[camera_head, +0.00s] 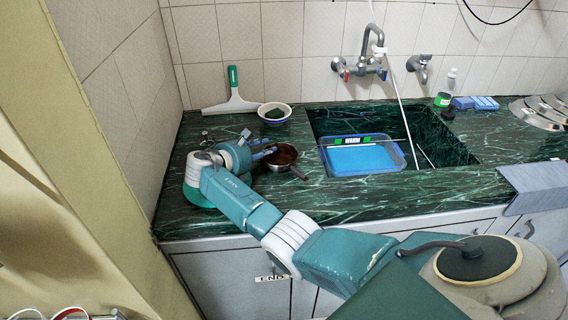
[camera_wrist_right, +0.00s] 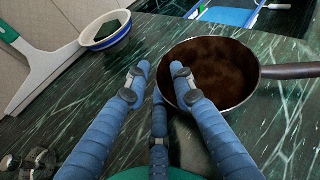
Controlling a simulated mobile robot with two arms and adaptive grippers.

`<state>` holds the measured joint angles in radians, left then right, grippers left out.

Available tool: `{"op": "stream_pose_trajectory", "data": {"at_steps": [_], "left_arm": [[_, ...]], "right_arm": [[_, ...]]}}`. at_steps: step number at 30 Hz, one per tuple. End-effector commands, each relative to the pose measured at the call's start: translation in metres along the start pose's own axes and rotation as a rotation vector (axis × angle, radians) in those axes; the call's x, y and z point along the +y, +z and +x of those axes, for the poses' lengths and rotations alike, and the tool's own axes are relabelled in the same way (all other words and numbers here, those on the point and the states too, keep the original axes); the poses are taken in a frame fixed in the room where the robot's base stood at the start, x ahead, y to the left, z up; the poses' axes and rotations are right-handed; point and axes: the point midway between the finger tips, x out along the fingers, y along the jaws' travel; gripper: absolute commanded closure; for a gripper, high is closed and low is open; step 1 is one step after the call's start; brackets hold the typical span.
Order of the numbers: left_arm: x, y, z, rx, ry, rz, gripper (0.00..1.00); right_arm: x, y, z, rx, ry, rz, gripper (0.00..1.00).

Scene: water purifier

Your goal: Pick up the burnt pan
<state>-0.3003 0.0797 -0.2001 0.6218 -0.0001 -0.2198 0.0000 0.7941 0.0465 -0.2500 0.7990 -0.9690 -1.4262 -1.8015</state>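The burnt pan (camera_head: 284,155) sits on the green marble counter, left of the sink. Its inside is dark brown, and its handle points toward the lower right. In the right wrist view the pan (camera_wrist_right: 225,62) is upper right, with its handle (camera_wrist_right: 290,71) pointing right. My right gripper (camera_head: 266,150) is at the pan's left side. In the wrist view its blue fingers (camera_wrist_right: 160,74) are apart, with one overlapping the pan's left rim and the others left of it. Contact with the rim cannot be told. My left gripper is out of view.
A bowl (camera_head: 268,116) holding a dark green item and a squeegee (camera_head: 233,102) are behind the pan. The sink (camera_head: 440,142) to the right holds a blue tub (camera_head: 362,159). A tiled wall closes the left side. Free counter (camera_head: 345,200) lies in front of the sink.

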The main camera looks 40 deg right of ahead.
Motion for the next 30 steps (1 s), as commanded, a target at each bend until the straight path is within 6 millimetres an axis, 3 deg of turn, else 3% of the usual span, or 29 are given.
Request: {"op": "stream_pose_trajectory", "data": {"at_steps": [4,8,23,30], "left_arm": [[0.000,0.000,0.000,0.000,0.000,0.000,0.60],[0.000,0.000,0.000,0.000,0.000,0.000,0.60],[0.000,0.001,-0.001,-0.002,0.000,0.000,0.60],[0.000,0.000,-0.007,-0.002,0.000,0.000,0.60]], "right_arm": [[0.000,0.000,0.000,0.000,0.000,0.000,0.76],[0.000,0.000,0.000,0.000,0.000,0.000,1.00],[0.000,0.005,-0.002,-0.002,0.000,0.002,1.00],[-0.005,0.033,-0.013,-0.003,0.001,0.005,1.00]]}}
